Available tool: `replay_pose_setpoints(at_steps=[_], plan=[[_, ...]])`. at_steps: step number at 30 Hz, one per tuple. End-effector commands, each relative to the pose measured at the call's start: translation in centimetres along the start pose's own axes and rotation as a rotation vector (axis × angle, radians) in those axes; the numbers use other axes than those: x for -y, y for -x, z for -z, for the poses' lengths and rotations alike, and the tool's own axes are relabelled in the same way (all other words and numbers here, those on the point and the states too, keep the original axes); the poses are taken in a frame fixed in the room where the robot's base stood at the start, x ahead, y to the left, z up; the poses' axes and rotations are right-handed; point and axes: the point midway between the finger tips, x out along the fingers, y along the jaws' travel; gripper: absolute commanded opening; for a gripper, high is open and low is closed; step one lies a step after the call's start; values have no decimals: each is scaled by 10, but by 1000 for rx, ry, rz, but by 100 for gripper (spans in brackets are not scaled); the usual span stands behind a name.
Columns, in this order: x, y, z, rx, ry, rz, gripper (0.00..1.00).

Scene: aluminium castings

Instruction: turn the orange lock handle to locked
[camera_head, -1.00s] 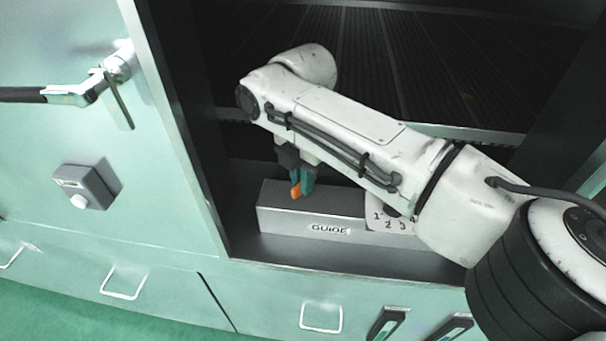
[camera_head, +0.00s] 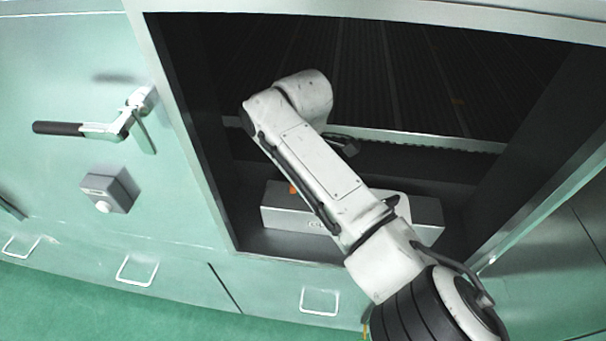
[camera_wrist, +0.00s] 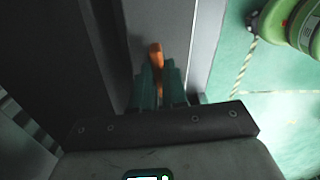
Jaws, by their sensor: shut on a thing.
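The orange lock handle (camera_head: 292,188) shows as a small patch at the top of a long grey box, beside my arm. In the wrist view the orange handle (camera_wrist: 156,52) stands out between the teal fingers of my gripper (camera_wrist: 158,82). The fingers are closed on it from both sides. In the head view my arm hides the fingers and most of the handle. The grey box (camera_head: 425,212) lies in the dark opening, its middle covered by my arm. I cannot read any lock marking.
The light green cabinet wall on the left carries a lever with a black grip (camera_head: 58,128) and a small grey box with a white button (camera_head: 112,190). Drawer pulls (camera_head: 320,302) line the front below. A green round object (camera_wrist: 295,22) stands at the wrist view's upper right.

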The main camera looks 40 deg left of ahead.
Motion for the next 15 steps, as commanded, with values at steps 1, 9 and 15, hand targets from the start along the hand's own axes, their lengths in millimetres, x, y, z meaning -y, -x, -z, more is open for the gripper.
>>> replay_pose_setpoints(at_steps=[1, 9, 15], plan=[[0, 2, 0, 1, -31, 2, 0], [0, 1, -1, 2, -150, 0, 0], [0, 1, -1, 2, -186, -1, 0]])
